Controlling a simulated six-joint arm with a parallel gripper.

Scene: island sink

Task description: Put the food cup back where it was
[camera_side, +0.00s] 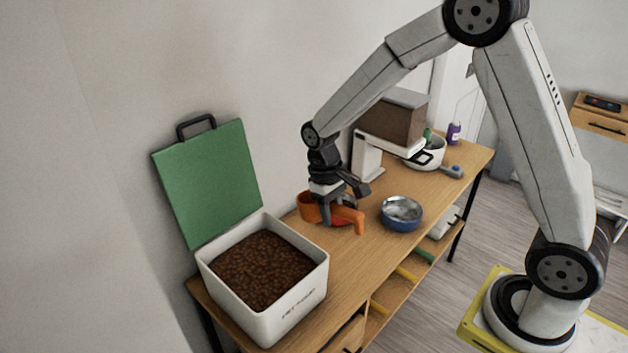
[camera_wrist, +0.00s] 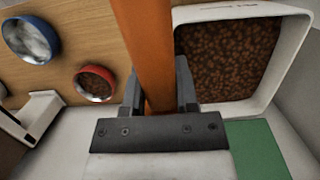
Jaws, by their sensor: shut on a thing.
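The orange food cup (camera_side: 309,208) is in my gripper (camera_side: 343,199), above the wooden table in the side view. My gripper is shut on its orange handle, which also fills the upper middle of the wrist view (camera_wrist: 150,40) between the fingers (camera_wrist: 160,88). The cup's inside is hidden in both views. A white food bin (camera_side: 290,305) full of brown kibble (camera_side: 262,270) stands open to the left of the cup, with its green lid (camera_side: 210,185) upright behind it. The bin also shows at the right of the wrist view (camera_wrist: 243,12).
A blue bowl (camera_side: 402,213) stands right of my gripper. A red bowl with kibble (camera_wrist: 95,84) sits near it, mostly hidden in the side view. A white-and-brown appliance (camera_side: 392,120), a white pot (camera_side: 428,153) and a purple bottle (camera_side: 453,134) stand farther back.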

